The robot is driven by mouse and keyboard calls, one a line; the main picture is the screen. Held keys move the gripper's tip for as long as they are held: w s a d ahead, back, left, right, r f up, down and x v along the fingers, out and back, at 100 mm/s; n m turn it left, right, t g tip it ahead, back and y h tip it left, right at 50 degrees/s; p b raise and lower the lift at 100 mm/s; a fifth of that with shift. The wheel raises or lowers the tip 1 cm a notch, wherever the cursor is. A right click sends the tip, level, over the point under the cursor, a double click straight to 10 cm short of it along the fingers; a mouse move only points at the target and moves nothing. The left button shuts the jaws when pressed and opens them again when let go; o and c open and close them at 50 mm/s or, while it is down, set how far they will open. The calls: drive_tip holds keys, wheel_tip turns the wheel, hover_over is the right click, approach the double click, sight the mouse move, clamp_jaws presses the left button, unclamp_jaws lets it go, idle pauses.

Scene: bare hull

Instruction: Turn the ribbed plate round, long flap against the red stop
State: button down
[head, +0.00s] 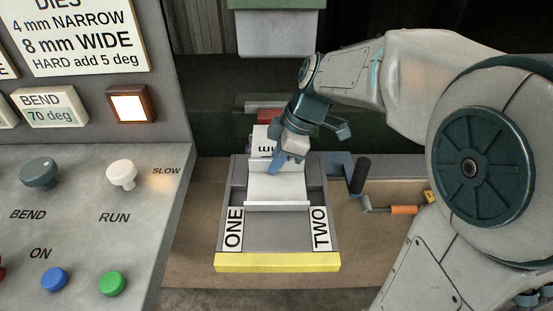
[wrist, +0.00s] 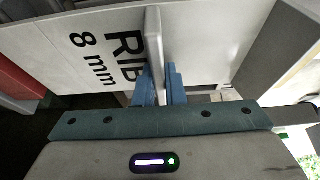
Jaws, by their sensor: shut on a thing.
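The ribbed plate (head: 280,188) is a white bent sheet lying on the grey bed between the labels ONE and TWO in the head view. It has upright ribs across it, and a printed flap at its far end. In the wrist view the plate (wrist: 60,38) shows the print "RIB 8 mm". My gripper (head: 272,165) reaches down from the far right; its blue fingers (wrist: 160,88) are shut on an upright rib of the plate. The red stop (head: 265,116) is behind the plate's printed end, and a red block shows at the left edge of the wrist view (wrist: 18,78). Whether plate and stop touch is unclear.
The bed has a yellow front edge (head: 278,262). A crank with an orange handle (head: 403,210) and a black knob (head: 361,175) stand at its right. A control panel (head: 90,215) with knobs and buttons fills the left. A grey block (head: 276,30) hangs above the back.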

drive_tip(key=shift+w, duration=0.7)
idle(0.3)
drive_tip(key=c, duration=0.9)
unclamp_jaws()
drive_tip(key=shift+c, duration=0.2)
drive_tip(key=shift+r+p, duration=1.5)
drive_tip(key=shift+r, duration=1)
drive_tip(key=shift+r, duration=0.1)
